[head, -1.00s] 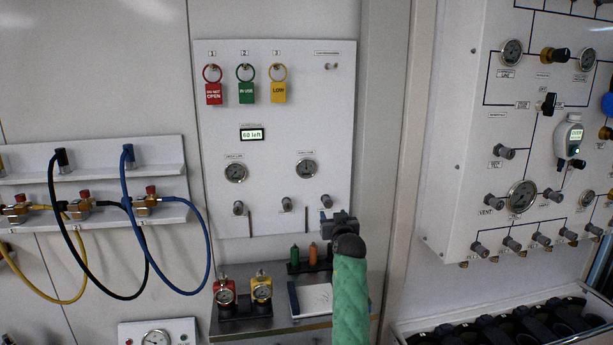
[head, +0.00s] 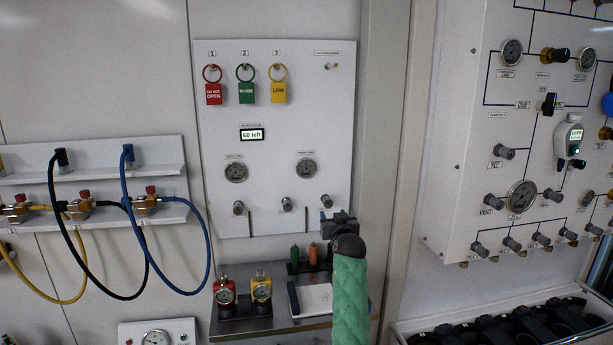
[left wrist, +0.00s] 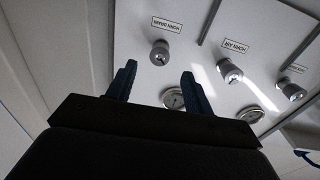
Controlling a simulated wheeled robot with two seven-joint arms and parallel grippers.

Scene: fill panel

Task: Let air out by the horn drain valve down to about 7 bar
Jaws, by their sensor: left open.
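The horn drain valve is a grey knob (left wrist: 160,53) under a label reading HORN DRAIN, upside down in the left wrist view. In the head view it is the rightmost knob (head: 326,201) in the lower row of the white panel (head: 270,120). My left gripper (left wrist: 157,85) is open, and the knob shows between and beyond its fingertips, with no contact visible. In the head view the gripper (head: 340,216) is just below and right of the knob. Two round gauges, left (head: 235,172) and right (head: 306,168), sit above the knobs; their readings are too small to tell. My right gripper is not in view.
Two more knobs, the middle one (head: 287,204) and the left one (head: 238,207), share the row. A small display (head: 252,134) reads 60 left. A metal shelf (head: 270,326) below holds small gauges and a notepad. Another gauge panel (head: 470,150) stands at the right.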

